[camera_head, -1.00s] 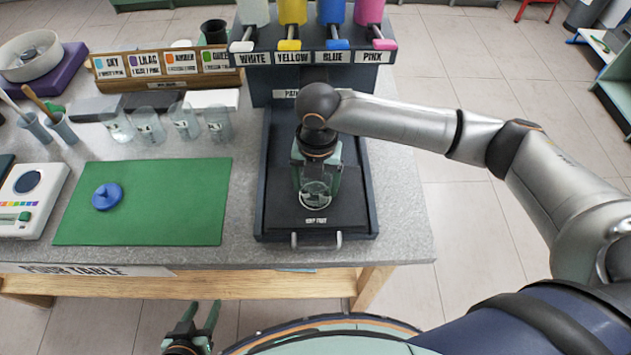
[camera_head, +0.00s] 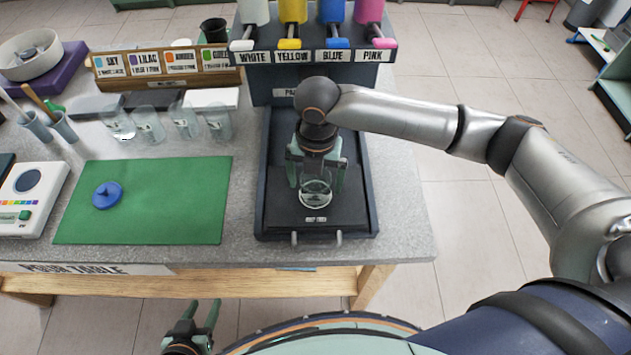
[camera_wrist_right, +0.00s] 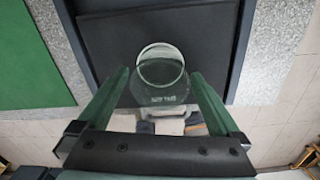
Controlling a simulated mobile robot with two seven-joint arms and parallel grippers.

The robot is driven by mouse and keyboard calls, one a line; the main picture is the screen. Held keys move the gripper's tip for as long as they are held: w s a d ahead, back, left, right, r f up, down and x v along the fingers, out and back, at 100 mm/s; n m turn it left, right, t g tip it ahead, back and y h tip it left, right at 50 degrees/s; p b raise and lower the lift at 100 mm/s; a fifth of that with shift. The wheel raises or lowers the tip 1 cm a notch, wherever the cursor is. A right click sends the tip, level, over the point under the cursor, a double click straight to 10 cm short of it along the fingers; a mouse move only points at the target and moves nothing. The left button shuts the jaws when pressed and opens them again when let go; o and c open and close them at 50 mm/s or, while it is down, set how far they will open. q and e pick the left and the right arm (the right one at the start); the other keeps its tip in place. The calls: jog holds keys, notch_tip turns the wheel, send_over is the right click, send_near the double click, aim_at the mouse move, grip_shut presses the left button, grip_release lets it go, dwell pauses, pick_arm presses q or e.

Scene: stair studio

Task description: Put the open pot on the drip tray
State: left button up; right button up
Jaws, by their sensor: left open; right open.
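The open pot, a clear glass vessel (camera_head: 315,190), stands upright on the dark drip tray (camera_head: 350,214), near the tray's front. It also shows in the right wrist view (camera_wrist_right: 161,66). My right gripper (camera_head: 316,180) reaches down over the tray with its two green fingers open, one on each side of the pot and apart from it. In the right wrist view the fingers (camera_wrist_right: 160,88) are spread with the pot between and beyond their tips. My left gripper (camera_head: 205,312) is open and empty, below the table's front edge.
The dispenser rack with white, yellow, blue and pink taps (camera_head: 320,58) rises behind the tray. A green mat (camera_head: 160,215) with a blue lid (camera_head: 107,195) lies to the left. Several clear cups (camera_head: 150,127) stand behind the mat.

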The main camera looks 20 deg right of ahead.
notch_tip(320, 180, up, 6)
jog(key=shift+r, duration=0.25)
notch_tip(320, 180, up, 9)
jog(key=p, duration=0.2)
dwell(1.0)
dwell(0.9)
